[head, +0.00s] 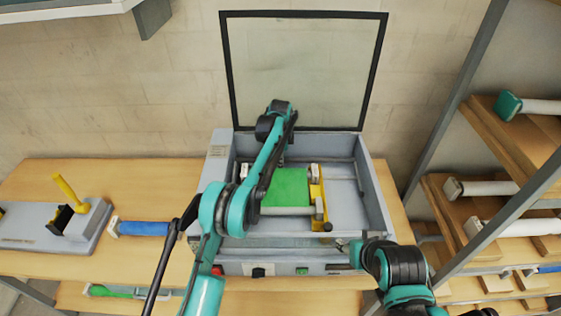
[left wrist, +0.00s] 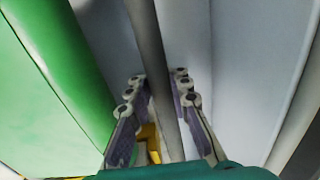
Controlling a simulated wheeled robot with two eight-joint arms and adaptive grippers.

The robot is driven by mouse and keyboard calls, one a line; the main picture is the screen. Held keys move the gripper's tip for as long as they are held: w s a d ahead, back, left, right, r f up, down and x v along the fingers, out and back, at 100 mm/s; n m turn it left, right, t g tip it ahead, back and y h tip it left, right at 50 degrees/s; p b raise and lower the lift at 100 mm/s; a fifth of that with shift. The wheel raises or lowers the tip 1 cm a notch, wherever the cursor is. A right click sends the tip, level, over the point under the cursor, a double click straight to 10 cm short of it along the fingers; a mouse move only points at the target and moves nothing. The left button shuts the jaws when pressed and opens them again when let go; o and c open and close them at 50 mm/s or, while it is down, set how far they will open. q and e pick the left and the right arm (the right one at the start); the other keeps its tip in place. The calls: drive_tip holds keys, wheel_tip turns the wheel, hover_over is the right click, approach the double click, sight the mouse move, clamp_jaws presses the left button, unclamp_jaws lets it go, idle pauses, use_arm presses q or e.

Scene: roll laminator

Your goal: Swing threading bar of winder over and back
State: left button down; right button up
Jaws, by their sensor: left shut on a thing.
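The laminator (head: 213,160) is a grey open box in the middle of the bench, with its glass lid (head: 305,60) standing up at the back. A green roll (head: 288,187) lies inside, with a yellow bracket (head: 318,195) at its right end. A thin grey bar (head: 288,211) runs along the roll's near side. My left arm reaches over the machine, and its gripper is mostly hidden in the head view. In the left wrist view my left gripper (left wrist: 158,80) is shut on the grey bar (left wrist: 147,40), beside the green roll (left wrist: 45,90). My right gripper (head: 342,255) is small at the machine's front right, its jaws unclear.
A blue roll (head: 143,228) lies left of the machine, near a grey device (head: 88,230) with a yellow handle (head: 68,190). Shelves with several rolls (head: 485,188) stand close on the right. Bare bench (head: 150,180) shows at left.

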use_arm(q)
drive_tip(key=shift+w, duration=0.1)
drive_tip(key=c, duration=1.4)
unclamp_jaws()
drive_tip(key=shift+w+f, duration=0.1)
drive_tip(key=shift+r, duration=0.2)
drive_tip(key=r, duration=0.7)
drive_tip(key=s+r, duration=0.1)
drive_tip(key=r, duration=0.3)
drive_tip(key=shift+r, duration=0.3)
